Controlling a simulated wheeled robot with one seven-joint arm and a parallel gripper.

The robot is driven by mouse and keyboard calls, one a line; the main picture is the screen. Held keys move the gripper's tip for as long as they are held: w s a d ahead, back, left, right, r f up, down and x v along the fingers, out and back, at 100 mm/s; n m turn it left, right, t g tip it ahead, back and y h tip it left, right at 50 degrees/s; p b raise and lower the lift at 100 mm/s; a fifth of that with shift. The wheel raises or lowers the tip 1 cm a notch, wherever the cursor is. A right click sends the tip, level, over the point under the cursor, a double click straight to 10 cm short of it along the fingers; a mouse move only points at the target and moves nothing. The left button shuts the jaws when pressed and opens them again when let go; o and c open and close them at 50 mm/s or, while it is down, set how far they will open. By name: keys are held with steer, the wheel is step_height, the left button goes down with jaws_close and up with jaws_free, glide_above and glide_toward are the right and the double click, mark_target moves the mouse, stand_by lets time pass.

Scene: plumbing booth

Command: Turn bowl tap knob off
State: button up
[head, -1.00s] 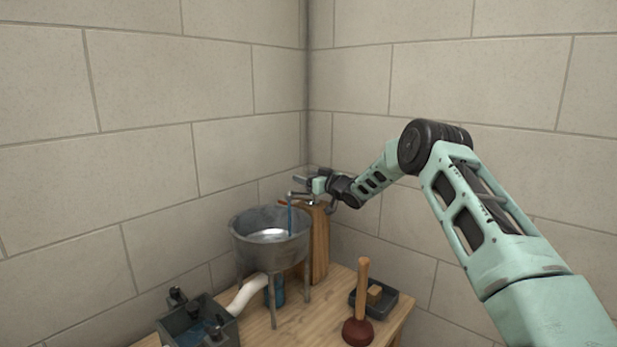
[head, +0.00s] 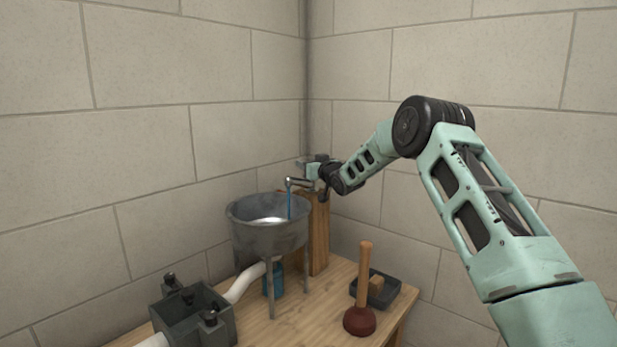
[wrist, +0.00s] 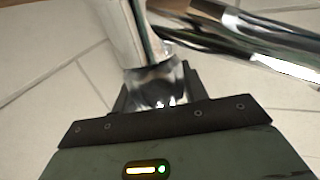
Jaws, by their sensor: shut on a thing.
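The chrome bowl tap (head: 299,182) stands on a wooden post behind the metal bowl (head: 268,238). A blue water stream (head: 290,205) runs from its spout into the bowl. My gripper (head: 314,170) is at the tap's top, reaching in from the right. In the wrist view, my gripper (wrist: 156,92) is shut around a shiny chrome part, which I take to be the tap knob (wrist: 156,85). A chrome tube (wrist: 245,42) runs off to the upper right there. The knob's exact angle cannot be told, and my gripper hides most of it in the head view.
The wooden post (head: 319,235) carries the tap. A plunger (head: 361,290) and a black tray (head: 388,291) with a brown block stand front right. A grey box (head: 193,315) with a white pipe (head: 244,283) is front left. Walls close in behind.

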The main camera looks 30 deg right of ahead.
steer(key=shift+f+m+h+b, duration=0.25)
steer(key=shift+m+h+b, duration=0.65)
steer(key=shift+h+b, duration=1.1)
steer(key=shift+d+r+m+g+h+b, duration=0.35)
steer(key=shift+m+b, duration=0.25)
steer(key=shift+b, duration=0.6)
steer(key=shift+a, duration=0.1)
steer(key=o, duration=1)
steer(key=shift+f, duration=0.1)
steer(key=shift+s, duration=0.15)
steer(key=b+v, duration=0.3)
steer(key=v, duration=1.4)
steer(key=shift+b, duration=0.3)
steer(key=shift+s+a+f, duration=0.1)
steer(key=shift+a+f, duration=0.05)
